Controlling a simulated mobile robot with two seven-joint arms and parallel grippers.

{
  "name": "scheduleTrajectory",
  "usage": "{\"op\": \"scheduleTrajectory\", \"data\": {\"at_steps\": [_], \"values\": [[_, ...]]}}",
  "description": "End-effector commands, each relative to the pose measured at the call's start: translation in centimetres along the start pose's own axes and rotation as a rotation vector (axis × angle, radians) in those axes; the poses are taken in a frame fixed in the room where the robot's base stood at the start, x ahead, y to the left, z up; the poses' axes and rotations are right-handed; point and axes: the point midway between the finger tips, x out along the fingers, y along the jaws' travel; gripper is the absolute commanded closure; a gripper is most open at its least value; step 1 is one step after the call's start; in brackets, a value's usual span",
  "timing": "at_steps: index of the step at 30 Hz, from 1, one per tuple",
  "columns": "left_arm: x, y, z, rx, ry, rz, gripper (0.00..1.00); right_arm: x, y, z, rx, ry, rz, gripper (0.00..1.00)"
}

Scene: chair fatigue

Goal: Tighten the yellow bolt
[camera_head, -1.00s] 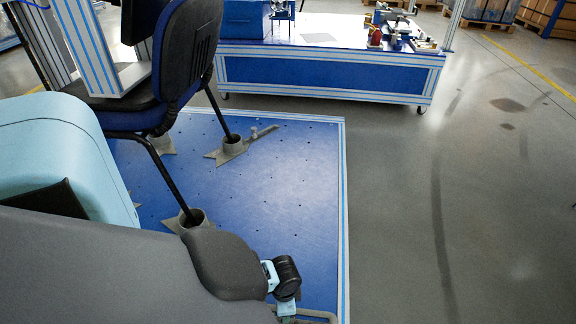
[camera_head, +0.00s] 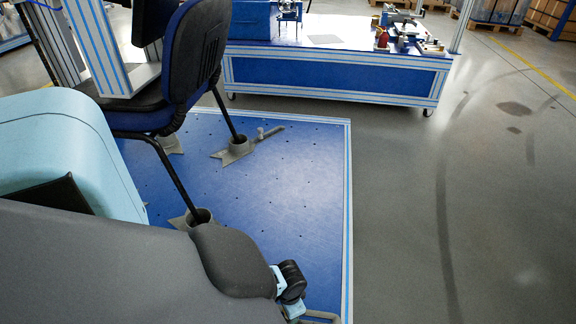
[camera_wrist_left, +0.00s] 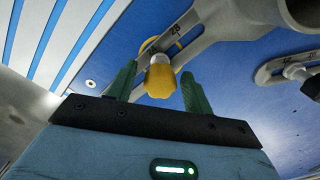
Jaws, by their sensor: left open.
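In the left wrist view the yellow bolt (camera_wrist_left: 161,80) shows as a faceted yellow head with a pale metallic top. It sits at a grey slotted clamp foot (camera_wrist_left: 205,38) on the blue plate. My left gripper (camera_wrist_left: 158,74) is open, with one green finger on each side of the bolt and a visible gap to each. In the head view my left arm reaches in from the left, and its wrist parts show near the plate's front. The fingers and the bolt are hidden there. My right gripper is in neither view.
A chair (camera_head: 188,62) stands on the blue plate (camera_head: 285,185), its legs in grey cup-shaped feet (camera_head: 236,150). Another slotted clamp (camera_wrist_left: 290,70) is at the right in the wrist view. A blue workbench (camera_head: 335,76) stands behind. The floor at right is clear.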

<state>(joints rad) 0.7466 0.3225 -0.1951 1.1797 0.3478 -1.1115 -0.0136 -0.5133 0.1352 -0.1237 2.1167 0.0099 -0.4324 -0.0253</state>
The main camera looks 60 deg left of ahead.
Motion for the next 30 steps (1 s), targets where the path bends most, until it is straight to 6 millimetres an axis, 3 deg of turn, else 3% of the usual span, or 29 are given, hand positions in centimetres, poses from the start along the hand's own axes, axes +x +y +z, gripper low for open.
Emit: {"op": "scheduleTrajectory", "data": {"at_steps": [9,18,26,30], "values": [[0.0,0.0,0.0,-0.022,-0.001,0.0,0.49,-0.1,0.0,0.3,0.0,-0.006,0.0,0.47],[-0.1,0.1,-0.1,-0.312,0.001,0.001,0.49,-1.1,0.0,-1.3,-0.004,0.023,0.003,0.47],[0.1,0.0,0.0,-0.359,-0.001,0.0,0.49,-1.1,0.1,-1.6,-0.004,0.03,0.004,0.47],[0.1,0.0,0.0,-0.358,-0.001,0.0,0.64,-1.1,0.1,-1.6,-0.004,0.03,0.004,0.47]]}}
